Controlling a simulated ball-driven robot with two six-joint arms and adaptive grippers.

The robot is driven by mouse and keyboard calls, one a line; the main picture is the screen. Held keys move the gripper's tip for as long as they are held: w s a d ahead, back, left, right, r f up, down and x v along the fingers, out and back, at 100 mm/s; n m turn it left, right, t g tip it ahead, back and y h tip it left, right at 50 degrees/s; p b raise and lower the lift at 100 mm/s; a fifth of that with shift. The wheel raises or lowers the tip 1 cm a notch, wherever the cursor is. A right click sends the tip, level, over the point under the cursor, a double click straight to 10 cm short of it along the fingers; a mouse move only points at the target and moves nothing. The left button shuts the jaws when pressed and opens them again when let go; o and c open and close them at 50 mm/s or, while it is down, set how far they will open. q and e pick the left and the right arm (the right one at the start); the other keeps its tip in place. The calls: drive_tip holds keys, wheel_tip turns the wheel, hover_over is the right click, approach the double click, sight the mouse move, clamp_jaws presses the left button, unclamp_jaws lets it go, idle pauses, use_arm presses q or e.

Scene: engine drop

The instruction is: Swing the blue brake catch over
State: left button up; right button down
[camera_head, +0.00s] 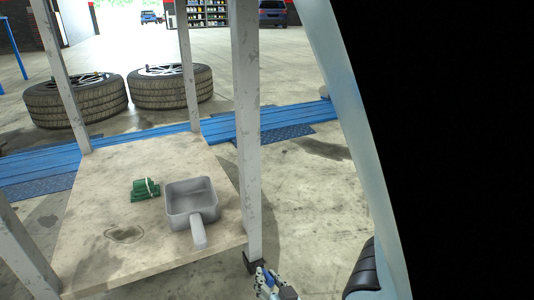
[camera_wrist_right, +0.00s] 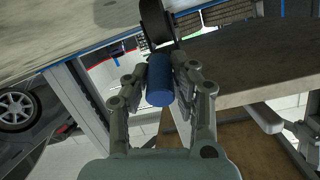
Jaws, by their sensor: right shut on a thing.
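The blue brake catch (camera_wrist_right: 159,82) shows in the right wrist view as a short blue cylinder between my fingers, just below a dark wheel-like part (camera_wrist_right: 156,22). My right gripper (camera_wrist_right: 160,75) is shut on it, with a finger on either side. In the head view my right gripper (camera_head: 268,284) is at the bottom edge, beside the dark foot (camera_head: 253,262) of the grey table post. A small bit of blue (camera_head: 267,277) shows between its fingers there. How the catch joins the foot is hidden. My left gripper is not in view.
The worn table (camera_head: 85,255) has grey posts (camera_head: 246,130) and bears a grey scoop-like tray (camera_head: 192,203) and a green bundle (camera_head: 145,189). Tyres (camera_head: 75,100) and blue ramp strips (camera_head: 270,118) lie behind it. The floor right of the post is open.

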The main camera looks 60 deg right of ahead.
drive_tip(key=shift+s+d, duration=0.1)
drive_tip(key=c, duration=1.1)
unclamp_jaws()
drive_tip(key=shift+r, duration=4.95)
